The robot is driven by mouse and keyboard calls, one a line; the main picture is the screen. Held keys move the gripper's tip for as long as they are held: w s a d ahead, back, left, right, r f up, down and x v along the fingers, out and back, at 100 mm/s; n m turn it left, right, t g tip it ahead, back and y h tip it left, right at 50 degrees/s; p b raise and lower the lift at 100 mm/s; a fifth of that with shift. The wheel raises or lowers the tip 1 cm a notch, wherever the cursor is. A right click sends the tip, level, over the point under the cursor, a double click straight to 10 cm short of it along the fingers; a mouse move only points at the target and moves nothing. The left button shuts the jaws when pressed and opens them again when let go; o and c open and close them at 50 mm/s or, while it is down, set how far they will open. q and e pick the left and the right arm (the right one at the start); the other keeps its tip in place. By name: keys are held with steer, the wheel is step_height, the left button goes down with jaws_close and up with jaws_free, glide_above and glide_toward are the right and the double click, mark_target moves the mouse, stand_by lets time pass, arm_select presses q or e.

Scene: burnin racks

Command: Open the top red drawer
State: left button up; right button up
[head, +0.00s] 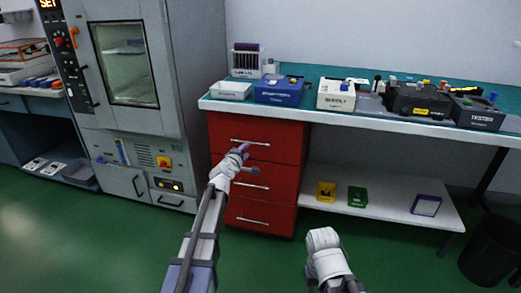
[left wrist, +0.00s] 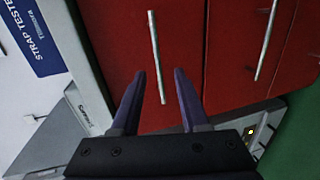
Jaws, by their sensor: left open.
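The top red drawer (head: 225,131) is the uppermost of three in a red cabinet under the bench and looks closed. Its silver bar handle (head: 250,142) shows in the head view, and the handle also shows in the left wrist view (left wrist: 155,50). My left gripper (head: 244,150) is open at the drawer front, just below the handle. In the left wrist view the fingertips (left wrist: 159,74) appear on either side of one end of the bar, with gaps; I cannot tell the depth. My right arm shows at the bottom, its gripper out of sight.
The middle drawer (head: 220,166) and bottom drawer (head: 235,210) are closed. A grey oven cabinet (head: 180,75) stands left. A bench (head: 330,118) with several boxes is above, a low white shelf (head: 380,212) right. A dark bin (head: 490,250) stands far right. Green floor in front is clear.

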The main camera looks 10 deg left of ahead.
arm_select(q)
steer(key=shift+n, duration=0.3)
steer(key=x, duration=0.3)
steer(key=b+x, duration=0.1)
steer(key=x, duration=0.2)
steer(key=a+x, duration=0.1)
steer(key=x, duration=0.2)
steer(key=shift+a+r+b, duration=0.15)
steer(key=shift+r+b, duration=0.1)
steer(key=shift+b, duration=0.05)
arm_select(e)
steer(key=shift+w+f, duration=0.25)
steer(key=shift+f, duration=0.8)
arm_select(q)
steer(key=shift+c, duration=0.2)
steer(key=shift+s, duration=0.1)
jaws_close()
